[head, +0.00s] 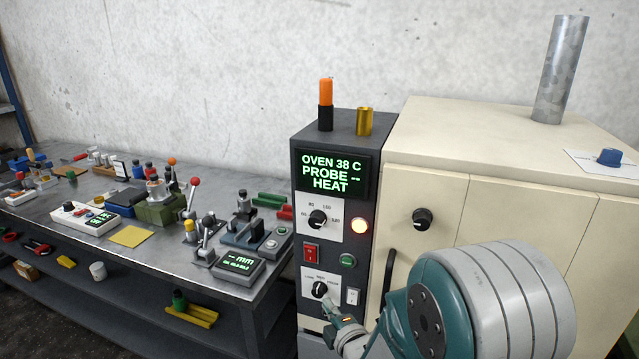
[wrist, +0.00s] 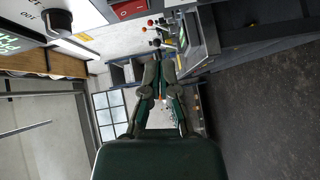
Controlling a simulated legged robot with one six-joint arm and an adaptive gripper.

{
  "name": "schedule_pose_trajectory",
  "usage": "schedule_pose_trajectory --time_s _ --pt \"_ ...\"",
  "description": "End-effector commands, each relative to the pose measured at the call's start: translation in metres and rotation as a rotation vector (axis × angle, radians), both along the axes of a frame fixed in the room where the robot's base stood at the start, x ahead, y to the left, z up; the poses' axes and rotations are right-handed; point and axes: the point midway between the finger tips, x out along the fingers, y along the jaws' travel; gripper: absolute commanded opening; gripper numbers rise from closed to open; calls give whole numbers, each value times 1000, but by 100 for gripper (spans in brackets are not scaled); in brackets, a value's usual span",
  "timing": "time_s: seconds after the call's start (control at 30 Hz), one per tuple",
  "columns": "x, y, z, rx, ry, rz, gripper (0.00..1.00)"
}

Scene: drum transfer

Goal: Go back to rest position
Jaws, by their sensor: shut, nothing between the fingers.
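My gripper (wrist: 160,66) is in the middle of the wrist view, its two fingers together with nothing between them. In the head view its end (head: 332,309) shows just below and in front of the oven panel's lower knob (head: 319,289); I cannot tell whether they touch. My teal and grey arm covers the lower right of the head view. A knob (wrist: 57,21) and a red switch (wrist: 130,9) show close by at the top of the wrist view.
The cream oven (head: 512,140) stands right of the panel, with a metal pipe (head: 561,70) on top. An orange-topped tool (head: 326,100) and a brass cup (head: 364,121) stand on the panel housing. A cluttered workbench (head: 150,262) fills the left. Dark floor (wrist: 270,110) is clear.

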Motion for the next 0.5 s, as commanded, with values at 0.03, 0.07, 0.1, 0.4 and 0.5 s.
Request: schedule_pose_trajectory --time_s 0.03,0.07,0.1,0.4,0.5 --pt "1 -7 12 27 37 -29 0" --pt "0 -12 17 47 71 -49 0" --pt "-1 -18 23 74 117 -78 0" --pt "-32 -68 65 328 442 -340 0" --pt "-52 -83 78 427 540 -441 0"
